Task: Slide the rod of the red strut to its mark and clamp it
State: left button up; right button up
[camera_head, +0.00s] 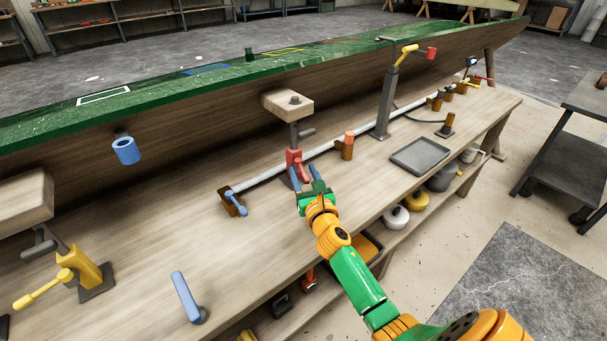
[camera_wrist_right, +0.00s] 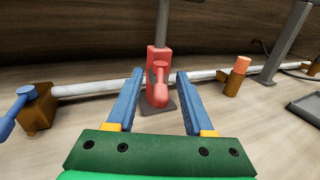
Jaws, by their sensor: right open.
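The red strut (camera_head: 294,160) stands upright on the bench against the hull side. Its grey rod (camera_head: 293,134) comes out of the red body and carries a pale wooden pad (camera_head: 287,105) under the hull. A red clamp lever (camera_wrist_right: 158,91) faces me on the body in the right wrist view. My right gripper (camera_head: 304,170) is open and empty just in front of the strut; its blue fingers (camera_wrist_right: 159,73) frame the lever in the picture, and I see no contact. No mark on the rod can be made out. My left gripper is out of view.
A white pipe (camera_head: 264,175) runs along the bench behind the strut, with a blue-handled clamp (camera_head: 234,200) to the left and a copper-topped post (camera_head: 347,147) to the right. A yellow strut (camera_head: 88,270) stands at the left front. A grey tray (camera_head: 420,156) lies at the right.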

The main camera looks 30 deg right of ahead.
grip_shut()
dwell(1.3)
